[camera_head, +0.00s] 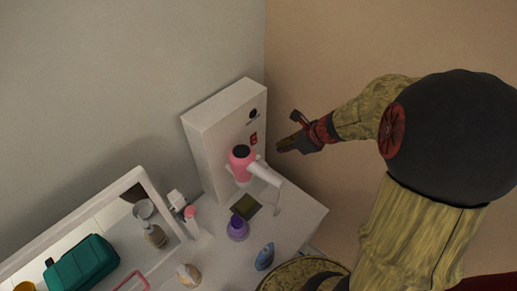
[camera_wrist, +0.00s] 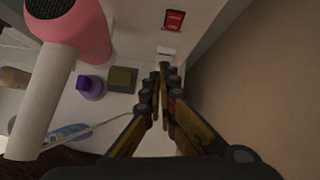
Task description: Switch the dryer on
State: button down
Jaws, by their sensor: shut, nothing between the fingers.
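The hair dryer (camera_head: 241,160), pink with a dark grille and a long white part, sits at the front of a tall white cabinet (camera_head: 205,122). It shows large at the left of the wrist view (camera_wrist: 84,32). A small red switch (camera_head: 254,138) is on the cabinet's face and shows at the top of the wrist view (camera_wrist: 174,20). My gripper (camera_head: 281,146) is shut and empty, to the right of the switch in the head view. In the wrist view its fingertips (camera_wrist: 164,68) point up toward the switch, below it in the picture. I see no contact.
Under the dryer, a white tabletop (camera_head: 302,212) bears a purple bottle (camera_head: 237,229), a dark olive square (camera_head: 246,206) and a blue item (camera_head: 264,257). A white-framed mirror (camera_head: 150,190) and a teal case (camera_head: 82,264) are at the left. Bare wall lies right.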

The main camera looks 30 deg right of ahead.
aim_at(255, 139)
jog(key=shift+w+d+r+m, duration=0.1)
jog(key=shift+w+d+m, duration=0.1)
jog(key=shift+m, duration=0.4)
jog(key=shift+w+d+m, duration=0.1)
jog(key=shift+d+m, duration=0.05)
jog(key=shift+m, duration=0.45)
jog(key=w+r+b+x, duration=0.1)
jog(key=x, duration=0.5)
jog(key=w+b+x, duration=0.1)
jog(key=b+x, duration=0.1)
jog(key=x, duration=0.4)
jog(key=shift+w+a, duration=0.35)
jog(key=shift+a, duration=0.15)
jog(key=shift+r, duration=0.1)
